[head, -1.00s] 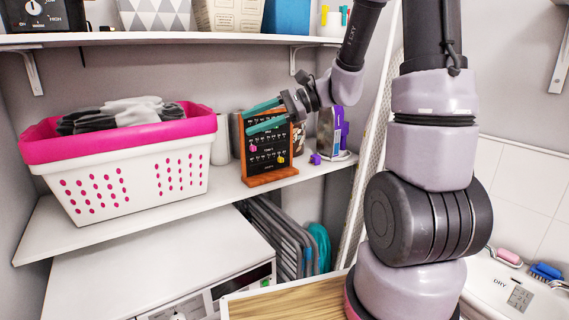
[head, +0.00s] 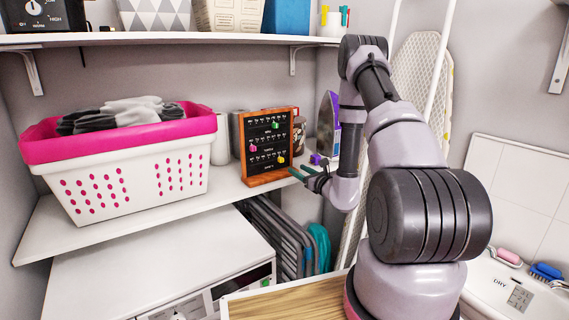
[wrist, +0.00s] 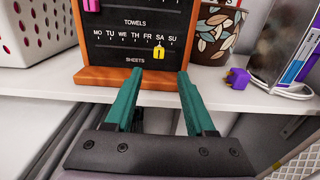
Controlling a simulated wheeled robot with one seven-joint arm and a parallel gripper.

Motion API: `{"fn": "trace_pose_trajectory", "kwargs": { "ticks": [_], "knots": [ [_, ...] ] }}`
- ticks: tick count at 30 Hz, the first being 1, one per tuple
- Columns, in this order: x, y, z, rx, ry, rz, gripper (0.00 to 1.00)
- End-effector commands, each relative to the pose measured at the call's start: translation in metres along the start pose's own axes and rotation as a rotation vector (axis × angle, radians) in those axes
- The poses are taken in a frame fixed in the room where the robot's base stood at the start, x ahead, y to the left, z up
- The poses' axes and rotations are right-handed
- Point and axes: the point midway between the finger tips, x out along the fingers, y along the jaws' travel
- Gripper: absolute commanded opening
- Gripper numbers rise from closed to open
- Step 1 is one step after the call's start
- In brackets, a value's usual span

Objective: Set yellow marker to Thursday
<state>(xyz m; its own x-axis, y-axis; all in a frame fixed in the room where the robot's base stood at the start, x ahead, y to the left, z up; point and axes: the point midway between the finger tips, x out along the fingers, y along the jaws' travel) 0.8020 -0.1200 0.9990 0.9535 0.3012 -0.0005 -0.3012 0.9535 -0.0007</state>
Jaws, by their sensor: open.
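The yellow marker (wrist: 158,54) sits on the lowest row, labelled SHEETS, of a black wood-framed day board (head: 266,140). In the wrist view it stands just below the letters SA, to the right of TH. In the head view the yellow marker (head: 281,160) is near the board's lower right. My gripper (wrist: 159,76) is open and empty, its two green fingers in front of the board's lower frame, just below the marker with one tip to each side. In the head view my gripper (head: 295,172) is at the board's lower right. Contact with the board cannot be told.
A pink marker (head: 253,148) and a green marker (head: 275,125) sit on higher rows. A leaf-patterned pot (wrist: 217,32) and a purple plug (wrist: 237,81) are to the right. A pink-rimmed laundry basket (head: 125,165) fills the shelf's left.

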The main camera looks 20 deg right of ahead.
Motion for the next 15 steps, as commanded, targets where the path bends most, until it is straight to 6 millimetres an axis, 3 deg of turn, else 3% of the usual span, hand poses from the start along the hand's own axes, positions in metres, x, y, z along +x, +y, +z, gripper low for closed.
{"fn": "trace_pose_trajectory", "kwargs": {
  "ticks": [9, 15],
  "knots": [
    [0.06, 0.002, 0.002, -0.001, -0.005, 0.006, 0.55],
    [0.087, 0.002, 0.002, 0.0, -0.003, 0.006, 0.55]
  ]
}}
